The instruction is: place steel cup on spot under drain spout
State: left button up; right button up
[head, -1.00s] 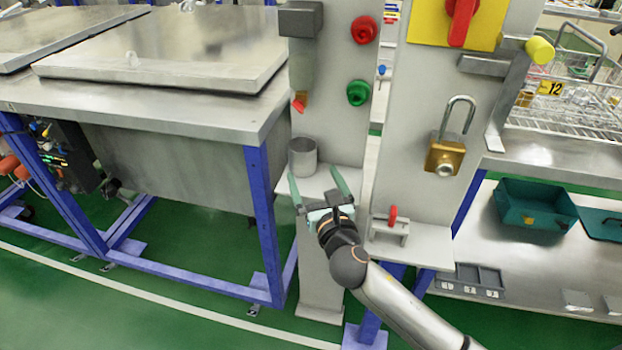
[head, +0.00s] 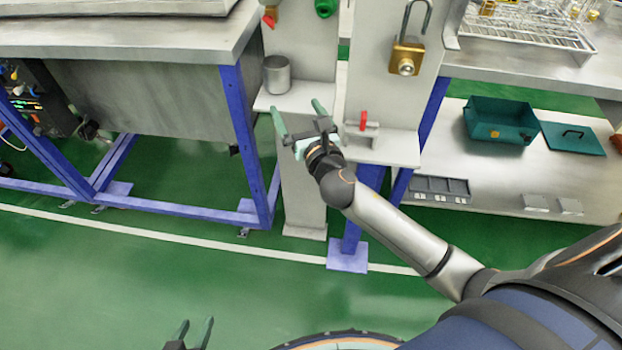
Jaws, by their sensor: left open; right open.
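The steel cup (head: 277,75) stands upright on a small light shelf (head: 318,97) fixed to the grey post. The drain spout (head: 269,18), a small brass piece with a red-orange tip, is on the post above the cup; only its lower part shows. The cup appears roughly below it, but I cannot tell whether it is exactly on the spot, and no marking shows. My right gripper (head: 298,108) is open and empty, in front of the shelf's edge and apart from the cup. My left gripper (head: 191,332) is open and empty at the bottom edge, far from the cup.
A steel tank table (head: 110,45) with blue legs stands left of the post. A panel with a brass padlock (head: 406,60) and a small red-handled bracket (head: 363,122) are to the right. A teal box (head: 500,122) lies on the lower shelf. The floor in front is clear.

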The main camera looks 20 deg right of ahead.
jog(key=s+a+f+m+g+y, duration=0.2)
jog(key=s+a+f+m+g, duration=0.2)
jog(key=s+f+m, duration=0.7)
jog(key=s+a+f+m+g+y, duration=0.2)
jog(key=s+f+m, duration=0.9)
jog(key=m, duration=0.9)
jog(key=s+a+g, duration=0.1)
jog(key=s+g, duration=0.1)
jog(key=s, duration=0.1)
jog(key=shift+s+a+f+m+g, duration=0.25)
jog(key=shift+s+a+m+g, duration=0.1)
jog(key=shift+s+m+g, duration=0.05)
